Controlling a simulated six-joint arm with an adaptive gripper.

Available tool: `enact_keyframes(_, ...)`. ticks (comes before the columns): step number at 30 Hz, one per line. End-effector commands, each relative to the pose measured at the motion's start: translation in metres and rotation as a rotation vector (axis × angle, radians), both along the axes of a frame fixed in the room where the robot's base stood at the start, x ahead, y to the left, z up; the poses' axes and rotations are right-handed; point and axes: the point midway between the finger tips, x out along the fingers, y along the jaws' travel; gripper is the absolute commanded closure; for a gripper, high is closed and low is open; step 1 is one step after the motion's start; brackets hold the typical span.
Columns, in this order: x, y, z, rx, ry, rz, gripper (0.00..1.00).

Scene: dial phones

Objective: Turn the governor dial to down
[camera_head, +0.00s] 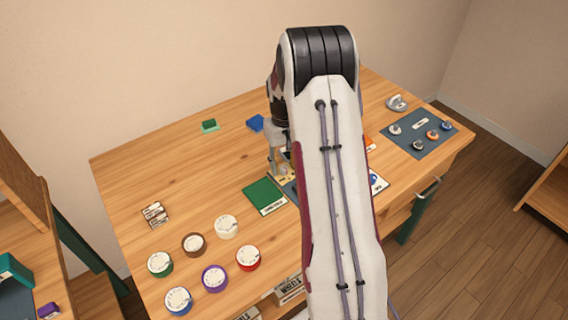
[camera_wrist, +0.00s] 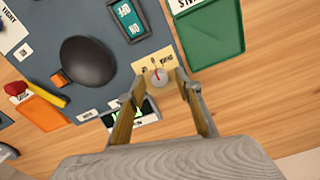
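The dial (camera_wrist: 159,76) is a small pale round knob with a red pointer mark, on a tan plate (camera_wrist: 172,60) in the wrist view. The plate carries small dark lettering, too small to read surely. My gripper (camera_wrist: 160,89) is open, with one fingertip to each side of the dial in the picture. I cannot tell whether either finger touches it. In the head view my gripper (camera_head: 279,168) points down over the middle of the table, and my arm hides much of the area around it.
A green tray (camera_wrist: 212,38) lies right of the plate. A small display box (camera_wrist: 146,111) sits under the left finger. Several coloured discs (camera_head: 215,278) stand at the table's front.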

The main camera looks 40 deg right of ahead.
Motion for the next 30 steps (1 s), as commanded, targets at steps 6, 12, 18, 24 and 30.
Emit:
enact_keyframes(6, -0.0001, 0.0, -0.0003, 0.0, 0.0, 0.0, 0.66)
enact_keyframes(12, -0.0001, 0.0, -0.0002, 0.0, 0.0, 0.0, 1.0)
enact_keyframes(18, -0.0001, 0.0002, -0.0002, 0.0, 0.0, -0.003, 1.0)
enact_keyframes(24, 0.0, 0.0002, -0.0001, 0.0, 0.001, -0.031, 1.0)
enact_keyframes(30, 0.0002, -0.0001, 0.0, 0.0, 0.001, -0.108, 1.0)
